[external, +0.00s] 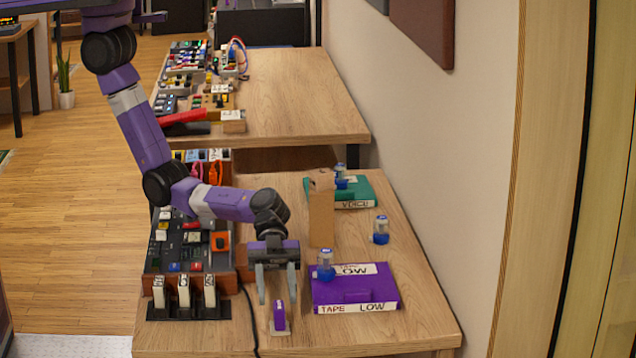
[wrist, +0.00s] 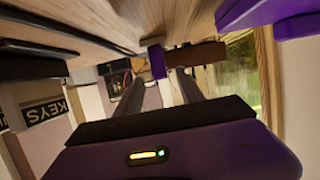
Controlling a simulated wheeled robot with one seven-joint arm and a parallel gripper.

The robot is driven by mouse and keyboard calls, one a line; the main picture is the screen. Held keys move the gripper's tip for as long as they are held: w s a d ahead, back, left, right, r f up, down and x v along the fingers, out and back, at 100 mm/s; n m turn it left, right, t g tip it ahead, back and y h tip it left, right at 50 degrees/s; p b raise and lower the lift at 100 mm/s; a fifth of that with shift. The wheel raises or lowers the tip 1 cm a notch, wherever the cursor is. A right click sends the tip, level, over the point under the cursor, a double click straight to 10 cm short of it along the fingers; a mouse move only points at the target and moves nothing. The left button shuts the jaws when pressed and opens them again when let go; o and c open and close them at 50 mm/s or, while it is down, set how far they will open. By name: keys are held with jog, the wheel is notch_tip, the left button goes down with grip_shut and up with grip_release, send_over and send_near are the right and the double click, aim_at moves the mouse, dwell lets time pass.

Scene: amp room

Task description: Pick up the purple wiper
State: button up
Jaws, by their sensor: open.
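The purple wiper (external: 279,316) stands upright near the front edge of the wooden table, with a pale base at its foot. My gripper (external: 277,299) points down just above and behind it in the external view, with its two grey fingers apart and nothing held. In the wrist view, the wiper (wrist: 157,62) shows as a small purple block lined up between the fingertips of my gripper (wrist: 159,75), at or just beyond the tips. I cannot tell whether a finger touches it.
A purple box (external: 355,292) marked "TAPE LOW" lies just right of the wiper, with a blue-based bottle (external: 326,266) by it. A cardboard piece (external: 321,210) stands behind. White-topped holders (external: 184,294) and a dark cable (external: 250,315) are left. Bare table lies at front right.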

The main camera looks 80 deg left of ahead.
aim_at(279, 305)
jog(key=b+x, duration=0.1)
jog(key=x, duration=0.3)
jog(key=shift+d, duration=0.2)
grip_shut()
